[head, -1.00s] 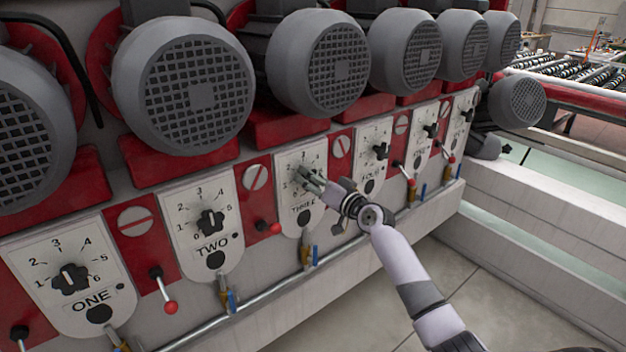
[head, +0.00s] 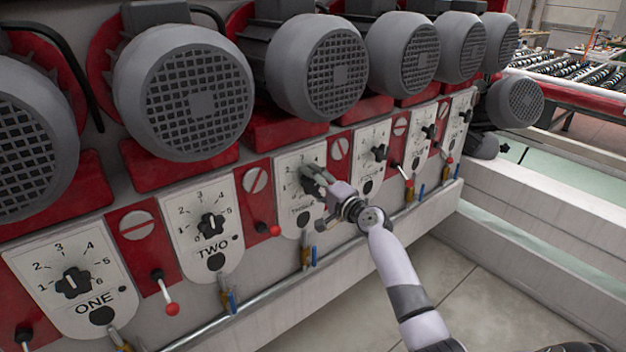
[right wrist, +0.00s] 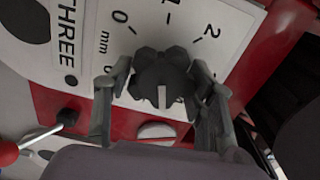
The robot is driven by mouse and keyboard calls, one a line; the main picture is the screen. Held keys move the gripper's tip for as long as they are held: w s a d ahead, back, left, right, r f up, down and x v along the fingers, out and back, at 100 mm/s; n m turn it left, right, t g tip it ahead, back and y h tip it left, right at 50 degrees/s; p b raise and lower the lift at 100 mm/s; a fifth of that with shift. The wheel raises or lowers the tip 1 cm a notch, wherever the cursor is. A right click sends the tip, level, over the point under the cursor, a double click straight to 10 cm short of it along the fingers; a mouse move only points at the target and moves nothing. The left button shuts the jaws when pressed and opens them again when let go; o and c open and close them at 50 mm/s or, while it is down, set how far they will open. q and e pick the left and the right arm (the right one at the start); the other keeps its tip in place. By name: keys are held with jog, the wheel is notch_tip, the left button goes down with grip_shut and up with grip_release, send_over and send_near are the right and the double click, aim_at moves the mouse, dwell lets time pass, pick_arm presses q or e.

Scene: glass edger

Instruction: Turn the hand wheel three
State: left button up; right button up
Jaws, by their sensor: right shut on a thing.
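Hand wheel three is a dark lobed knob (right wrist: 160,80) with a white pointer line, on the white plate marked THREE (right wrist: 85,22). In the right wrist view the pointer line points to the bottom of the picture, away from the visible numbers. My right gripper (right wrist: 160,92) has one finger on each side of the knob and is shut on it. In the head view my right gripper (head: 312,180) covers the knob and part of plate three (head: 288,162). My left gripper is not in view.
Similar knobs sit on plate two (head: 211,225) and plate one (head: 73,282) to the left, and plate four (head: 372,140) to the right. Red-tipped levers (head: 274,230) stick out between plates. Large grey motors (head: 318,65) overhang the panel. Open floor lies at lower right.

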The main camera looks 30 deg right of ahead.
jog(key=m+p, duration=0.1)
jog(key=m, duration=0.2)
jog(key=m+p, duration=0.1)
jog(key=m, duration=0.1)
jog(key=shift+f+m, duration=0.2)
jog(key=shift+m, duration=0.2)
dwell(0.4)
jog(key=o, duration=1.2)
jog(key=shift+c, duration=0.2)
jog(key=shift+s, duration=0.1)
jog(key=s, duration=1.1)
jog(key=shift+s+d, duration=0.4)
jog(key=shift+d, duration=0.05)
